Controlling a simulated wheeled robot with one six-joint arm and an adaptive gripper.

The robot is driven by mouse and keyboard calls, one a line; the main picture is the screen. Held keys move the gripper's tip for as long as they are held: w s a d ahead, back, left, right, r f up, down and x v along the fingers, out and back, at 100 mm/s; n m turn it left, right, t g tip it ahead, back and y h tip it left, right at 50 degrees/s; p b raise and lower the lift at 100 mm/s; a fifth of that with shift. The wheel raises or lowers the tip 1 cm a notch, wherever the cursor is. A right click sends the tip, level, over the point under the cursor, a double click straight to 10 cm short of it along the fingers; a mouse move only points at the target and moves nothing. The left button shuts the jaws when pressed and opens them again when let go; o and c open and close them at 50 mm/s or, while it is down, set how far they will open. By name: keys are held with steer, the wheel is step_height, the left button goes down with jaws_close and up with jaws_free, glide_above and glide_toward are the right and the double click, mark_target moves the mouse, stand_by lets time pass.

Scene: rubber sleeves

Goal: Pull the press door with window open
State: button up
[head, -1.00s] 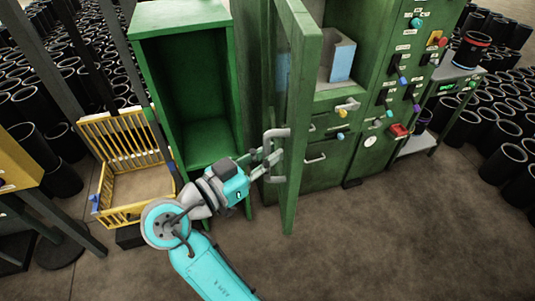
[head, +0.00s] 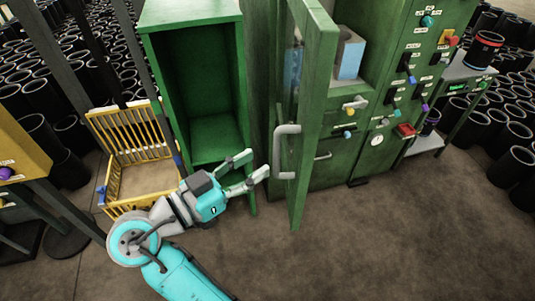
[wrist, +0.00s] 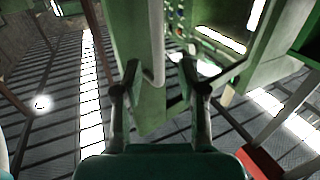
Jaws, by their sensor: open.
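The green press door with its window (head: 309,130) stands swung out from the green press, seen nearly edge-on in the head view. Its grey handle (head: 279,150) is on the door's left-facing side. My gripper (head: 257,164) is open and empty, just left of the handle and apart from it. In the wrist view the open fingers (wrist: 160,82) point at the door's lower part (wrist: 150,108), and the pale handle bar (wrist: 156,45) shows ahead between them. Whether the handle lies within finger reach is hard to tell there.
An open green cabinet (head: 205,90) stands left of the door. A yellow slatted crate (head: 130,140) is further left. The press body (head: 390,85) with buttons and drawers is at right. Floor (head: 390,240) in front is clear.

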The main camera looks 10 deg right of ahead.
steer(key=v, duration=0.6)
stand_by(0.4)
